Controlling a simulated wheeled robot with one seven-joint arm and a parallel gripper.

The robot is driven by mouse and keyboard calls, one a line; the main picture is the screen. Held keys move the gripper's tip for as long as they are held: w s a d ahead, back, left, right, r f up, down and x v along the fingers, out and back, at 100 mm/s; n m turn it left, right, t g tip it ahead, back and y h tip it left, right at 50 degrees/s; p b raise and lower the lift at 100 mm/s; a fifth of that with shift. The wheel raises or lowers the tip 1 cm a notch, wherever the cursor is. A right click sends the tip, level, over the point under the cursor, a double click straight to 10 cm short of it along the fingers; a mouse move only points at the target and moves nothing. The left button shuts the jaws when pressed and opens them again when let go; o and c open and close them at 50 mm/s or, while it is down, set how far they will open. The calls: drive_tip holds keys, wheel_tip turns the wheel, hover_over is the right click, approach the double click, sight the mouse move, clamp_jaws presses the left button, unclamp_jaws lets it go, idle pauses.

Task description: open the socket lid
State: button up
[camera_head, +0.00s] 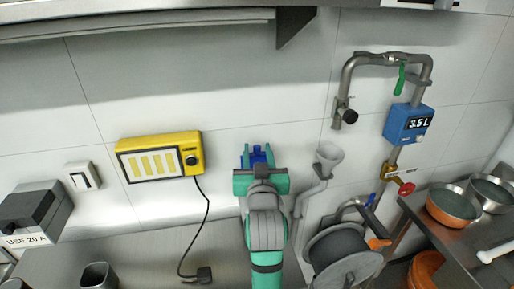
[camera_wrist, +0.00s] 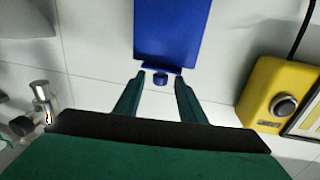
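A blue socket lid (camera_wrist: 172,28) is on the tiled wall in the wrist view, with a small blue tab (camera_wrist: 160,79) at its near edge. My gripper (camera_wrist: 160,80) has its two green fingers apart, one on either side of the tab in the picture. I cannot tell whether they touch it. In the head view my gripper (camera_head: 257,152) is up at the wall. Only a bit of the blue socket (camera_head: 258,156) shows between the fingers there; the rest is hidden by my wrist. The lid looks shut, but its hinge is not clear.
A yellow box with a knob (camera_head: 191,159) is on the wall just left, its cable (camera_head: 208,213) hanging down. Further right are a blue 3.5 L meter (camera_head: 408,123) and a hose reel (camera_head: 342,258).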

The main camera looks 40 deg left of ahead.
drive_tip(key=shift+x, duration=1.1)
clamp_jaws()
drive_tip(key=shift+s+a, duration=0.1)
